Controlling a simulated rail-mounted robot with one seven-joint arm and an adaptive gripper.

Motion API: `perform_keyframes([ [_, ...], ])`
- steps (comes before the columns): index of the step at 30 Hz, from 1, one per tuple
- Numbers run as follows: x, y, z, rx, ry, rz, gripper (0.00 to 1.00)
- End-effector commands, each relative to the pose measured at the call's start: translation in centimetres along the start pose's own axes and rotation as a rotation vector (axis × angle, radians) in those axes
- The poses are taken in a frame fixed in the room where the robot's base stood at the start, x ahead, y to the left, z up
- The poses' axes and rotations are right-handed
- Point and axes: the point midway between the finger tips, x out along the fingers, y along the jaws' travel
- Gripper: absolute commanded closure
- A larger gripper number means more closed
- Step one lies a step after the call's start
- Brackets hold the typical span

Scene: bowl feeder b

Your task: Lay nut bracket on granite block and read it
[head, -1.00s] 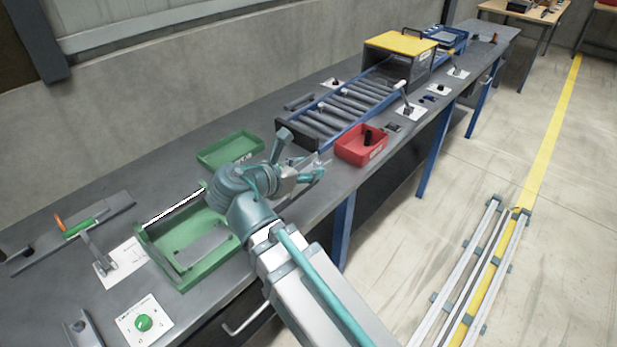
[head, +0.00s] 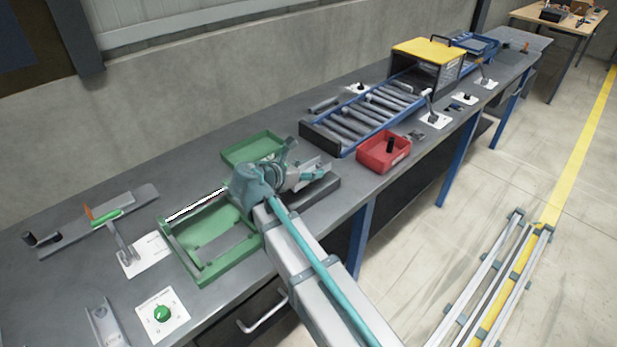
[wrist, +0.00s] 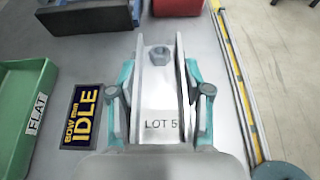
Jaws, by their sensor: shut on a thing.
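My gripper (wrist: 160,100) is shut on the nut bracket (wrist: 158,125), a silver channel with raised side walls. The teal fingers press on its two sides. A hex nut (wrist: 159,55) sits at its far end, and "LOT 5" is printed on its floor near me. In the head view, my gripper (head: 300,176) and the bracket (head: 318,168) are over a dark grey slab (head: 326,193), which looks like the granite block. The arm hides part of the slab. I cannot tell whether the bracket touches it. A display (wrist: 84,116) left of the bracket reads "BOW mm IDLE".
A green tray (wrist: 12,110) labelled "FLAT" is left of the display. A red bin (head: 372,160) and a roller conveyor (head: 355,115) stand beyond the slab. A green frame (head: 195,272) lies on the bench to the left.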

Motion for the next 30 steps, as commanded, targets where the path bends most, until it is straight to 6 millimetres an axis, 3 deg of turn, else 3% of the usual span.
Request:
perform_keyframes([
  [3,0.7,0.8,-0.8,-0.002,0.000,-0.001,0.89],
  [10,1.6,0.5,-3.1,-0.002,0.001,0.000,0.89],
  [23,1.8,0.5,-3.6,-0.001,0.000,0.000,0.89],
  [24,1.8,0.6,-3.6,0.000,0.000,0.000,0.44],
  [27,1.8,0.5,-3.6,0.000,0.000,0.000,0.28],
  [30,1.8,0.5,-3.6,0.000,0.001,0.000,0.26],
])
